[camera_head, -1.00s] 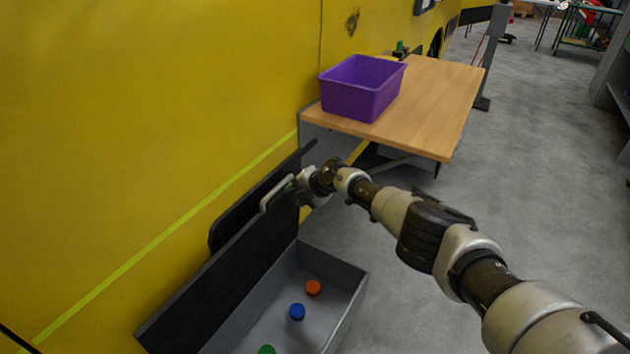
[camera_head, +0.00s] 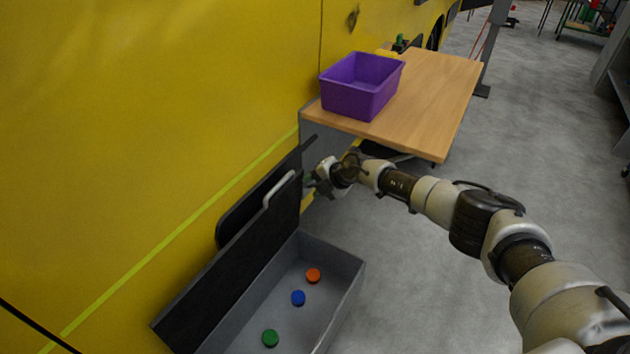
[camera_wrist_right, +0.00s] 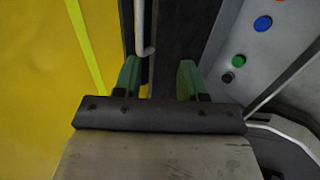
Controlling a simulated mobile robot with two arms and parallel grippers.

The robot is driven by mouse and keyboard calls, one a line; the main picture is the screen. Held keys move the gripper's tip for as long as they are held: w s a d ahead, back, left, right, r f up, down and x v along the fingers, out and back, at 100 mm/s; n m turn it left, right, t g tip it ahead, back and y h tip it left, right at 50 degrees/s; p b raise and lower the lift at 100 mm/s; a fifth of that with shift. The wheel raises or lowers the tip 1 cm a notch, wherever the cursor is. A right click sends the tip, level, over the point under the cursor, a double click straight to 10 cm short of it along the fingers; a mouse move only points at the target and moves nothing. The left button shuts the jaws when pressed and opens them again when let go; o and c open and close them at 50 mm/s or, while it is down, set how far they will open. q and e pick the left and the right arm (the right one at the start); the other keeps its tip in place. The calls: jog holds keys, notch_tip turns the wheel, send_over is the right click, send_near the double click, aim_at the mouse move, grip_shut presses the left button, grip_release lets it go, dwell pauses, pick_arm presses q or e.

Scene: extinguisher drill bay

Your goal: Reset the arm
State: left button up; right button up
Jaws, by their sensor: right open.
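My right gripper (camera_head: 312,183) is at the end of the arm that comes in from the right. It is open and empty, beside the raised black lid (camera_head: 245,262) of a grey box (camera_head: 348,298). A pale bar handle (camera_head: 280,189) on the lid lies just left of the gripper and looks free of it in the head view. In the right wrist view the green fingers (camera_wrist_right: 159,80) are spread apart, and the handle's end (camera_wrist_right: 145,48) shows near the left finger. I cannot tell from this view how far off it is. My left gripper is out of view.
Orange (camera_head: 313,275), blue (camera_head: 298,298) and green (camera_head: 270,338) round knobs are in the open box. A purple bin (camera_head: 360,88) stands on a wooden table (camera_head: 440,95) behind. A yellow wall (camera_head: 150,130) bounds the left. Grey floor (camera_head: 420,280) is clear at right.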

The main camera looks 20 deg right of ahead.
dwell(0.4)
jog(key=s+f+m+t+h+p, duration=0.2)
jog(key=s+f+m+h+p, duration=0.15)
jog(key=s+f+m, duration=1.75)
jog(key=s+d+f+m+g+h, duration=0.1)
jog(key=s+f, duration=0.4)
jog(key=s, duration=0.9)
jog(key=s+d+f+m+g+h+p, duration=0.1)
jog(key=s+f+g, duration=0.3)
jog(key=s, duration=0.9)
jog(key=s+d+f+m+g+h+p, duration=0.1)
jog(key=s+f+g, duration=0.2)
jog(key=s+f, duration=0.4)
jog(key=s, duration=0.7)
jog(key=shift+s, duration=0.3)
jog(key=shift+d, duration=0.1)
